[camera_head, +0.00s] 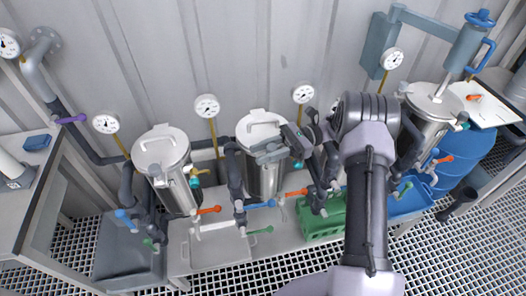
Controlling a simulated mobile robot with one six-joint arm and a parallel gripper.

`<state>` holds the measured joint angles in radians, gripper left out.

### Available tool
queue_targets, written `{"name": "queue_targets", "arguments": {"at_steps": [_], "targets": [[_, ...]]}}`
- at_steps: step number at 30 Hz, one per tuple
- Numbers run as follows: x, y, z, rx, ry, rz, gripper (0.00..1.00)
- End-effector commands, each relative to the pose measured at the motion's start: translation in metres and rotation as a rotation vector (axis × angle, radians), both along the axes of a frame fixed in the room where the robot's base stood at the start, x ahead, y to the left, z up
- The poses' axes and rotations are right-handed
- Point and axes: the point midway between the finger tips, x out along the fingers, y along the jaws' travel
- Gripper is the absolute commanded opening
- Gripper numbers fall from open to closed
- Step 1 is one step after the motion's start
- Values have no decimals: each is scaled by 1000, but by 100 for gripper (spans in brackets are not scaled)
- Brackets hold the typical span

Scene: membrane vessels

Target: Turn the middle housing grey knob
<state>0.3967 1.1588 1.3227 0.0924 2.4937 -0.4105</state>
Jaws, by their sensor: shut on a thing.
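The middle housing (265,182) is an upright silver cylinder with a pale lid (258,124) and a handle on top. My gripper (268,153) reaches in from the right, in front of the housing's upper body just below the lid. Its grey fingers are shut on a small grey part there, which I take to be the grey knob. The fingers hide most of it, so its turn angle cannot be told.
A left housing (172,184) and a right housing (428,128) stand either side. Pipes with an orange lever (208,210), a blue lever (262,204) and a green lever (261,230) crowd the front. Gauges (207,106) rise behind. A green crate (322,222) sits below my arm.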

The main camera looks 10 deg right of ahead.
Motion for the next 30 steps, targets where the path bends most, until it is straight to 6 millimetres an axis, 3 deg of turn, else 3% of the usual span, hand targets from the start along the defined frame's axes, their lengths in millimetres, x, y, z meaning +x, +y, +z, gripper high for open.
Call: {"name": "queue_targets", "arguments": {"at_steps": [12, 13, 15, 16, 25, 30], "targets": [[0, 1, 1, 2, 0, 5, 0], [0, 1, 1, 2, 0, 5, 36], [0, 1, 0, 1, 0, 4, 50], [0, 1, 0, 1, 0, 4, 52], [0, 0, 2, 1, 0, 4, 52], [0, 0, 27, 0, -2, 4, 52]]}}
